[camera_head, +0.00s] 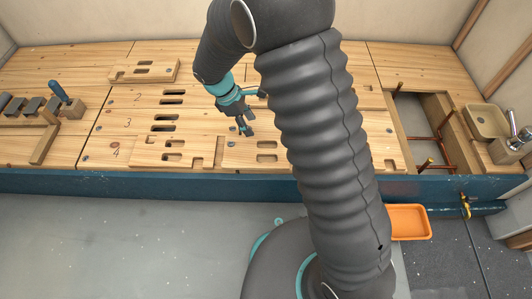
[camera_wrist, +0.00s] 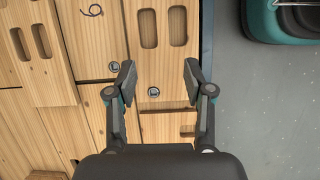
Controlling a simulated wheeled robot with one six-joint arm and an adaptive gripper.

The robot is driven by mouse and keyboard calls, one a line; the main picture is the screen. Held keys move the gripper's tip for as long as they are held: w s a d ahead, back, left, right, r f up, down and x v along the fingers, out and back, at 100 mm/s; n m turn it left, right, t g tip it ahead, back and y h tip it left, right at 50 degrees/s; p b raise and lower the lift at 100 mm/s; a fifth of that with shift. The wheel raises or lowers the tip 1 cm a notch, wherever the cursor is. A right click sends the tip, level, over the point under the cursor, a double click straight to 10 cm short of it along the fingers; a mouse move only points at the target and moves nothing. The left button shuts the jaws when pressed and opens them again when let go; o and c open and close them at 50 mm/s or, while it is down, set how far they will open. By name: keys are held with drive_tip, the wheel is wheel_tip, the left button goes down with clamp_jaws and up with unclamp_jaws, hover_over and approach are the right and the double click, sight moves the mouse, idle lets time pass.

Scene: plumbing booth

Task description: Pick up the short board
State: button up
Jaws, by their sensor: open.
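Several slotted wooden boards lie in view, and I cannot tell for sure which is the short board. One board with two slots (camera_head: 266,157) lies at the bench's front edge beside my arm; a board with two slots also shows at the top of the wrist view (camera_wrist: 150,56). Another short slotted board (camera_head: 145,71) lies on top of the bench at the back left. My gripper (camera_head: 243,131) is above the boards near the front middle. In the wrist view its fingers (camera_wrist: 159,80) are spread apart, with nothing between them but wood and a round metal fitting below.
A blue-handled tool (camera_head: 59,91) stands at the left. A floor opening with copper pipes (camera_head: 431,139) and a beige basin (camera_head: 486,122) are at the right. An orange tray (camera_head: 408,222) is below the bench's front edge. My arm hides the bench's middle.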

wheel_tip(320, 180, down, 2)
drive_tip(key=b, duration=0.2)
hover_over(267, 151)
drive_tip(key=a, duration=0.3)
drive_tip(key=f, duration=0.7)
drive_tip(key=shift+w+f, duration=0.15)
drive_tip(key=shift+w, duration=0.05)
drive_tip(key=shift+s+d+b+x, duration=0.1)
drive_tip(key=shift+b+x, duration=0.1)
drive_tip(key=shift+x, duration=1.1)
drive_tip(key=shift+s+d+b+x, duration=0.1)
drive_tip(key=shift+b+x, duration=0.1)
drive_tip(key=shift+x, duration=1.15)
clamp_jaws()
